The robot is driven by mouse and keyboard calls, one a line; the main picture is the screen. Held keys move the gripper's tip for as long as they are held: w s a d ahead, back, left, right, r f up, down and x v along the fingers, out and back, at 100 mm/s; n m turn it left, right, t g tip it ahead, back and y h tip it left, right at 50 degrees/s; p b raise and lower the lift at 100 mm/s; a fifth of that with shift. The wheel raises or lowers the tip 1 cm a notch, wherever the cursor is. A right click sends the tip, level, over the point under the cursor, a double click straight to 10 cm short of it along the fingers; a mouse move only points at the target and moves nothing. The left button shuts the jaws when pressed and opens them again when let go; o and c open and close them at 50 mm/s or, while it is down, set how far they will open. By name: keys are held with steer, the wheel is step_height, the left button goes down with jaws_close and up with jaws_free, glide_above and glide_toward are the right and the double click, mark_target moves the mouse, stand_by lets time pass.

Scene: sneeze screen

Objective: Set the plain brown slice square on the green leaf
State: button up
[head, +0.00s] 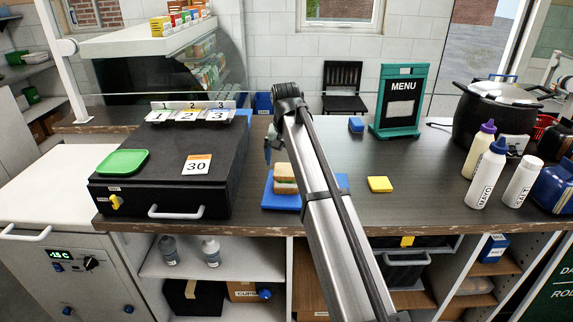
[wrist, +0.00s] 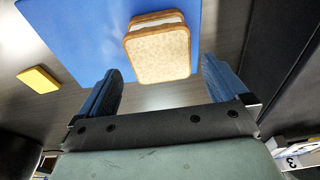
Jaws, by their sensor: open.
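A stack with brown bread slices (head: 284,171) and a pale layer between them sits on a blue board (head: 281,201). In the wrist view the stack (wrist: 158,52) shows a plain brown face towards the camera, slightly turned against the blue board (wrist: 75,25). My gripper (wrist: 160,66) is open, its two blue fingers spread on the left and right of the stack with nothing held. In the head view my gripper is mostly hidden behind my arm, above the stack.
A yellow block (head: 380,184) lies right of the board. A black box (head: 170,175) with a green tray (head: 123,162) stands left. A menu stand (head: 399,102), a black pot (head: 492,118) and white bottles (head: 488,173) stand right. The counter around the yellow block is clear.

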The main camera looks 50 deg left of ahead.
step_height(320, 180, up, 11)
steer(key=s+d, duration=0.1)
steer(key=shift+f, duration=0.15)
steer(key=shift+s, duration=0.1)
stand_by(0.5)
